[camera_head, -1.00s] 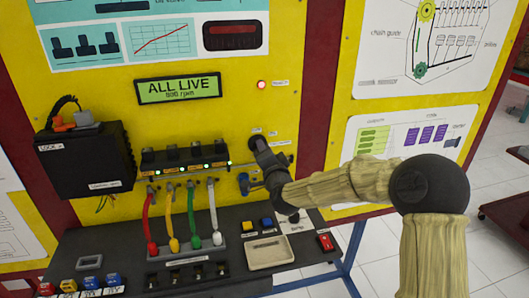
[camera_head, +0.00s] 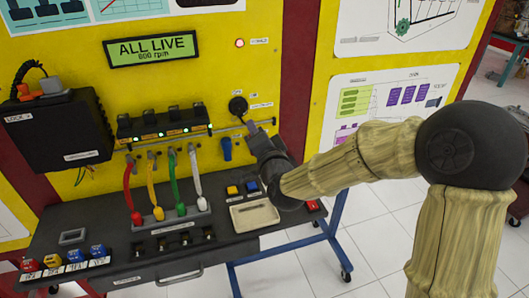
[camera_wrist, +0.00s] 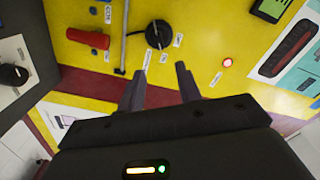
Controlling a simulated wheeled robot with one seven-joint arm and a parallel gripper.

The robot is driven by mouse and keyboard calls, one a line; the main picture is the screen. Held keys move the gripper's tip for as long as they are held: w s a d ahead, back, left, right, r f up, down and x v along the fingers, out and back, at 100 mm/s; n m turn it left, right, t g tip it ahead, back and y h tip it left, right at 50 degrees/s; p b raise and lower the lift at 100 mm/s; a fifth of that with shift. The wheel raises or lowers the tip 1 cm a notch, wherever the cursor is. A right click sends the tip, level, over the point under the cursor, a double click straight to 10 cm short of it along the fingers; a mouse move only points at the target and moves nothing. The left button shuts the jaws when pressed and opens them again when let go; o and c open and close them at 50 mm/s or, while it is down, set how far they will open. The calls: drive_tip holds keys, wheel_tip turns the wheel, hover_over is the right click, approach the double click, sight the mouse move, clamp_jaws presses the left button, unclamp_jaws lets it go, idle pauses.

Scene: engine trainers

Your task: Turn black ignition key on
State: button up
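The black ignition key switch (camera_head: 238,105) is on the yellow panel, below and right of the display. In the wrist view the round black key switch (camera_wrist: 158,35) shows whole, with its raised grip turned slightly off the picture's vertical, and small white labels around it. My gripper (camera_head: 252,127) is just below and right of it in the head view. In the wrist view its two dark fingers (camera_wrist: 160,84) are spread with nothing between them, their tips short of the switch and apart from it. The green display (camera_head: 150,48) reads "ALL LIVE" and "800 rpm".
A red lamp (camera_head: 239,43) is lit above the switch. A thin rod and a blue handle (camera_head: 226,149) sit just below it. Coloured leads (camera_head: 172,185) and a cream tray (camera_head: 254,215) are to the left and below. A red cylinder (camera_wrist: 88,38) shows beside the rod.

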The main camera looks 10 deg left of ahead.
drive_tip(key=v, duration=0.6)
drive_tip(key=shift+s+b, duration=0.3)
drive_tip(key=shift+b, duration=0.05)
drive_tip(key=shift+d, duration=0.15)
drive_tip(key=s+d+f+n+g+h+p, duration=0.1)
drive_tip(key=d+f+n+g+h+p, duration=0.2)
drive_tip(key=d, duration=0.5)
drive_tip(key=s+d+f+n+g+h+p, duration=0.1)
drive_tip(key=d+f+g+h+p, duration=0.25)
drive_tip(key=d, duration=0.35)
drive_tip(key=s+d+f+n+g+h+p, duration=0.1)
drive_tip(key=s+d+g, duration=0.5)
drive_tip(key=s+d, duration=0.6)
drive_tip(key=shift+s+d+f+n+h+p, duration=0.15)
drive_tip(key=shift+d+f+n+h+p, duration=0.3)
drive_tip(key=shift+d+h+p, duration=0.45)
